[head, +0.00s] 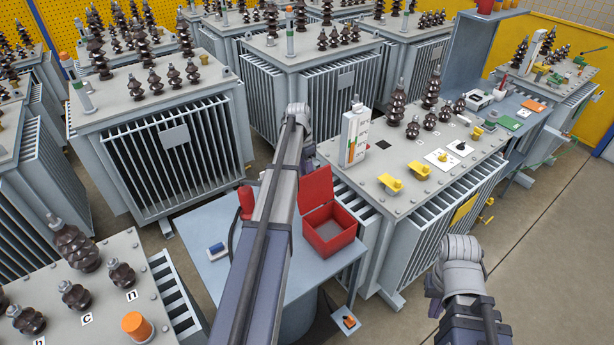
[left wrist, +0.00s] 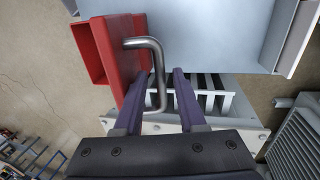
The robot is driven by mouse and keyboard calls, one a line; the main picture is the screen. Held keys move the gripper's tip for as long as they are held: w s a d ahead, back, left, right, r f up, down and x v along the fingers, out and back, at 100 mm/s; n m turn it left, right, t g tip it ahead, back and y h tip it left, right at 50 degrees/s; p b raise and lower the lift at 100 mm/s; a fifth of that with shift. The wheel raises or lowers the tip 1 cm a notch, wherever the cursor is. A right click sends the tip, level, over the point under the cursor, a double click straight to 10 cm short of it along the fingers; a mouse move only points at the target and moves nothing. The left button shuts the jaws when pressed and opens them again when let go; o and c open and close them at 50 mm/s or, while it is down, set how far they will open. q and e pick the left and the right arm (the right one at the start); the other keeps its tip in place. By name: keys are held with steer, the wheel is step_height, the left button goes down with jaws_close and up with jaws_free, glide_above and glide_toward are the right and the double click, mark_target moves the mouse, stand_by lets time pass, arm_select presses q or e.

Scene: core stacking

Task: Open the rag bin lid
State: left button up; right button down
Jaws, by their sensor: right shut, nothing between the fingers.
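The red rag bin (head: 328,236) stands on a grey-blue table, and its interior shows from above. Its red lid (head: 316,188) is raised and stands steeply up from the bin's edge. In the left wrist view the lid (left wrist: 128,62) appears nearly edge-on, with a bent metal handle (left wrist: 150,43) on its face. My left gripper (left wrist: 163,73) is open, with a finger on either side of the handle's long bar and gaps visible. In the head view my left arm hides this gripper. My right gripper is out of view; only my right arm shows.
The table (head: 305,275) also holds a red bottle (head: 246,202) close to my left arm and a small blue-and-white item (head: 216,250). A large transformer (head: 415,165) stands right beside the bin. Open floor (head: 560,250) lies at the right.

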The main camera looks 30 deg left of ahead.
arm_select(q)
steer(key=shift+r, duration=0.1)
step_height(320, 180, up, 8)
steer(key=a+p, duration=0.1)
steer(key=p, duration=0.6)
steer(key=shift+w+a+f+p, duration=0.25)
steer(key=shift+w+p, duration=0.05)
steer(key=shift+p, duration=0.05)
steer(key=shift+f, duration=0.1)
